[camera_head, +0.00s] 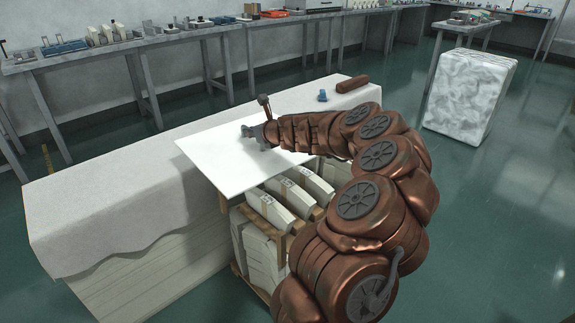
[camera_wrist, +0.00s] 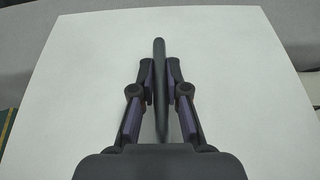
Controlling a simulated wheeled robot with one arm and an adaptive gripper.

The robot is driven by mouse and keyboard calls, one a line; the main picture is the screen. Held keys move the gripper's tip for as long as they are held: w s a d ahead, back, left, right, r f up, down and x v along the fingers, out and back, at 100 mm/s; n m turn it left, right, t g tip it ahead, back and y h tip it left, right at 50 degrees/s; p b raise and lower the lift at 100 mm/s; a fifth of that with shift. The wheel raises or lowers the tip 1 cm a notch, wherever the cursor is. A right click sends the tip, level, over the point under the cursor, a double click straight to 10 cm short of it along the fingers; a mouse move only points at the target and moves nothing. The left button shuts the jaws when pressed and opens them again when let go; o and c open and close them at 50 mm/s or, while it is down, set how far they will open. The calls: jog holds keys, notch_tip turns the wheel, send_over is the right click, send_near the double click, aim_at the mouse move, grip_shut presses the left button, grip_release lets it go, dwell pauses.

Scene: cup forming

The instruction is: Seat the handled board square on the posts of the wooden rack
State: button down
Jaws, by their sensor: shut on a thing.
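The handled board (camera_head: 215,158) is a flat white sheet, also filling much of the wrist view (camera_wrist: 230,75). Its dark upright handle (camera_wrist: 160,85) stands between the fingers of my gripper (camera_wrist: 160,78), which is shut on it. In the head view my gripper (camera_head: 256,134) is over the middle of the board. The board's front part reaches over the wooden rack (camera_head: 281,246), and its back part overlaps the cloth-covered table. The rack holds several pale slabs (camera_head: 268,208). The posts beneath the board are mostly hidden, so I cannot tell whether it touches them.
The long table with a pale cloth (camera_head: 100,205) runs beside the rack. A blue item (camera_head: 322,96) and a brown roll (camera_head: 352,84) lie at its far end. A marbled white block (camera_head: 470,95) stands on the floor at right. Workbenches line the walls.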

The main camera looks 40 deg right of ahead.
jog(key=s+d+f+n+y+b, duration=0.1)
jog(key=s+d+f+b, duration=0.6)
jog(key=d+f, duration=0.15)
jog(key=f+b, duration=0.2)
jog(key=b, duration=0.1)
jog(key=f+b, duration=0.1)
jog(key=b, duration=0.2)
jog(key=f+b, duration=0.2)
jog(key=b, duration=0.1)
jog(key=shift+d+f, duration=0.25)
jog(key=shift+f, duration=0.1)
jog(key=shift+f, duration=0.4)
dwell(0.4)
jog(key=c, duration=1.1)
grip_release()
jog(key=v, duration=1.2)
